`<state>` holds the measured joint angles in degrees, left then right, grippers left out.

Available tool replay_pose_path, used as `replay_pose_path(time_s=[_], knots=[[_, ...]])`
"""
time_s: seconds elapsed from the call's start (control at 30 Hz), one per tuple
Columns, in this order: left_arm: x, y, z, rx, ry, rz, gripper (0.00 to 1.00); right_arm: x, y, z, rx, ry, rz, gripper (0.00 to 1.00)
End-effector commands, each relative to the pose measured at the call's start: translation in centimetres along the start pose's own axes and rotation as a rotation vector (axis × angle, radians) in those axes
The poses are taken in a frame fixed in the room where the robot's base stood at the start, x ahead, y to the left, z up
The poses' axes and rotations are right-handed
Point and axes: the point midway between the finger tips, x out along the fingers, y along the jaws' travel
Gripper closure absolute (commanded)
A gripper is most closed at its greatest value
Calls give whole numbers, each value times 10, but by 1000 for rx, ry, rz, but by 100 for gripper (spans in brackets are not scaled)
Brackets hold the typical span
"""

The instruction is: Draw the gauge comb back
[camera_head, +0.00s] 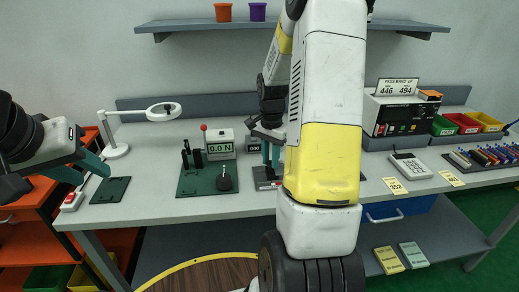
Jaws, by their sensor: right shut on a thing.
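My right gripper (271,160) points down at a small dark fixture with a red part (268,183) near the middle of the bench. It is shut on what appears to be the gauge comb, which is too small and too covered by the fingers to make out. My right arm crosses the view and hides what lies right of the fixture. My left gripper (88,180) is at the left end of the bench, its teal fingers apart and empty, above the bench near a dark green mat (111,190).
A force gauge reading 0.0 N (220,148) stands on a green plate (194,187) left of the fixture. A ring lamp (117,150) is at the back left. A calculator (411,166), a control box (391,113) and coloured bins (463,123) are at the right.

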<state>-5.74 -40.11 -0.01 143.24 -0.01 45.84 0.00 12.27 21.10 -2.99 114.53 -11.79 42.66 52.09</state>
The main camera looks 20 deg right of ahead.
Motion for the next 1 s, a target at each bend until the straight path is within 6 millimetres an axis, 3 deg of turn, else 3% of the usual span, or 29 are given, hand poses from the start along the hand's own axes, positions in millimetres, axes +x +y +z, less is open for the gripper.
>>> replay_pose_path(time_s=[0.23, 0.27, 0.37, 0.73, 1.0], knots=[[0, 0, 0, 0, 0, 0, 64, -1, -5, 4, -2, -3, -6, 100], [0, 0, 0, 0, 0, 0, 64, -1, -5, 4, -2, -3, -6, 73], [0, 0, 0, 0, 0, 0, 64, -1, -4, 4, -3, -3, -6, 55], [0, 0, 0, 0, 0, 0, 64, -5, -3, 2, -1, 0, -5, 55], [0, 0, 0, 0, 0, 0, 64, -48, -4, 2, -2, 2, -8, 55]])
